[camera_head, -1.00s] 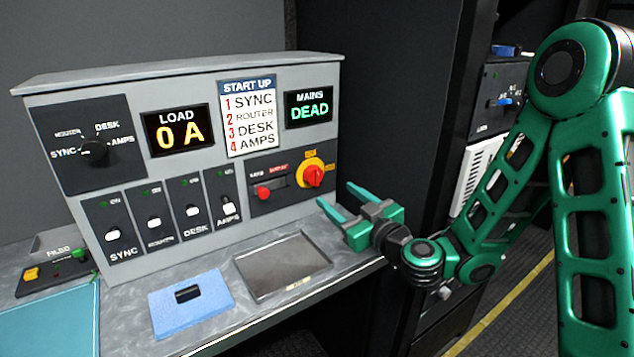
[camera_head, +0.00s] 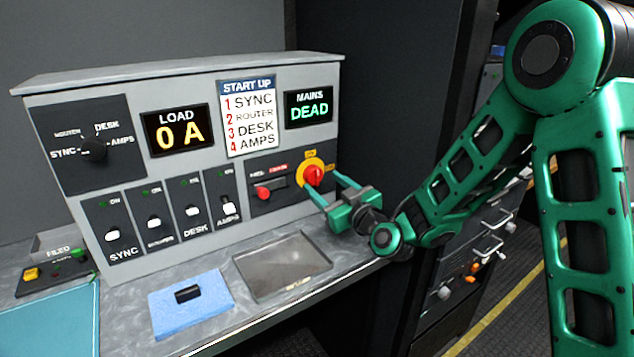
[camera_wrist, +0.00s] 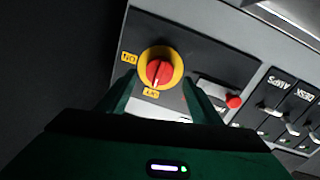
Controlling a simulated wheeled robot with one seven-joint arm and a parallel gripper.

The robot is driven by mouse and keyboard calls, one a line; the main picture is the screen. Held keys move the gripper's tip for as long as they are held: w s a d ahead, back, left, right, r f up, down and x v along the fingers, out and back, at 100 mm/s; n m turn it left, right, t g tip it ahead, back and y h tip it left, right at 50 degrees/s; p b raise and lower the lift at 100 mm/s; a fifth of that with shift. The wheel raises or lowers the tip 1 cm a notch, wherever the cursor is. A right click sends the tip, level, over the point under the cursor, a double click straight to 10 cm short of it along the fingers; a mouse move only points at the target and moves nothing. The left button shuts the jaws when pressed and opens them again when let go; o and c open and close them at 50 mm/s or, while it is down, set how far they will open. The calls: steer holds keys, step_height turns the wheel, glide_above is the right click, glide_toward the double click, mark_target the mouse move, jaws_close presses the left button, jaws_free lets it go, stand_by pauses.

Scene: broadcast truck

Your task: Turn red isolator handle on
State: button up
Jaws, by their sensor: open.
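The red isolator handle (camera_head: 313,175) sits on a round yellow plate at the right end of the grey console. It also shows in the wrist view (camera_wrist: 158,73), between and beyond my fingers, with small yellow labels beside the plate. My gripper (camera_head: 322,184) is open, its two green fingers pointing at the handle from the front right. In the wrist view my gripper (camera_wrist: 158,90) has one finger on each side of the handle. I cannot tell whether the fingers touch it. The mains display (camera_head: 309,107) reads DEAD.
A red knob (camera_head: 263,193) on a dark panel is left of the isolator. Several white-tipped switches line the console front. The load display (camera_head: 179,131) reads 0 A. An empty tray (camera_head: 282,267) and a blue pad (camera_head: 190,303) lie on the worktop below. A dark rack stands at the right.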

mark_target(317, 178)
steer(key=shift+x, duration=1.8)
